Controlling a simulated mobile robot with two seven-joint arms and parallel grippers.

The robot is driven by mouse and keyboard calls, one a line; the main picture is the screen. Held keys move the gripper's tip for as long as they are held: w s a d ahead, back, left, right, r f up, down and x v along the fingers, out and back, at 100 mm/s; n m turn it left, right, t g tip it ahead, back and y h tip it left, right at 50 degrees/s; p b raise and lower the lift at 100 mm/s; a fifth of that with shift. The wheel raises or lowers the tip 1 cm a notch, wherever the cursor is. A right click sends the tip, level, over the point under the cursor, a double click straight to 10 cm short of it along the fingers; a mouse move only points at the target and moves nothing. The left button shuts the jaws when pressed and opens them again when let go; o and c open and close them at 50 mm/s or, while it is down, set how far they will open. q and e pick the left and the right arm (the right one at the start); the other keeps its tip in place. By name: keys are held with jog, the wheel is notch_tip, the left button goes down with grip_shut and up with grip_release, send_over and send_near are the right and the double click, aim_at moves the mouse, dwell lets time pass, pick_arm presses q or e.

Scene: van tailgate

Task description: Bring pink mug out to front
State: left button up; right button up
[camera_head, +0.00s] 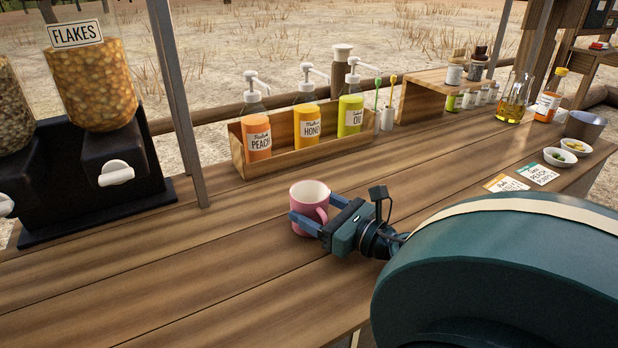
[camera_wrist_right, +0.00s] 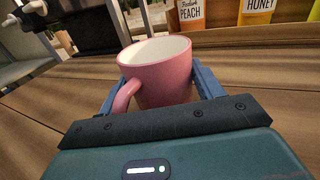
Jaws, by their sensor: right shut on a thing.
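The pink mug (camera_head: 309,200) stands upright on the wooden counter (camera_head: 190,275), in front of the bottle box. It is white inside. In the right wrist view the mug (camera_wrist_right: 158,75) sits between the two blue fingers, with its handle toward the lower left. My right gripper (camera_head: 305,222) is shut on the mug, one finger on each side of its body. Whether the mug's base touches the counter is hard to tell. My left gripper is not in view.
A wooden box (camera_head: 290,158) with several pump bottles stands behind the mug. A flakes dispenser (camera_head: 95,100) is at the left, beside a grey post (camera_head: 180,100). Small bowls (camera_head: 560,157) and cards (camera_head: 538,174) lie at the right. The counter's front left is clear.

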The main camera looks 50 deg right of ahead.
jog(key=shift+s+a+b, duration=0.2)
jog(key=shift+s+a, duration=0.05)
jog(key=shift+s, duration=0.55)
jog(key=shift+s+a+b, duration=0.2)
jog(key=shift+s+b, duration=0.05)
jog(key=shift+s, duration=0.5)
jog(key=shift+s+a+b, duration=0.2)
jog(key=shift+s+a, duration=0.05)
jog(key=shift+s, duration=0.55)
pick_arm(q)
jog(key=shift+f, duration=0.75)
pick_arm(e)
jog(key=o, duration=1.1)
jog(key=s+b, duration=0.1)
jog(key=s, duration=0.3)
jog(key=s+b, duration=0.1)
jog(key=s, duration=0.3)
jog(key=s+b, duration=0.1)
jog(key=s, duration=0.3)
jog(key=shift+d+b, duration=0.3)
jog(key=shift+d, duration=0.05)
jog(key=shift+s, duration=0.45)
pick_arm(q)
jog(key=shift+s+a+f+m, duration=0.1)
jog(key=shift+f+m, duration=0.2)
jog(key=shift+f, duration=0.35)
pick_arm(e)
jog(key=shift+s, duration=0.1)
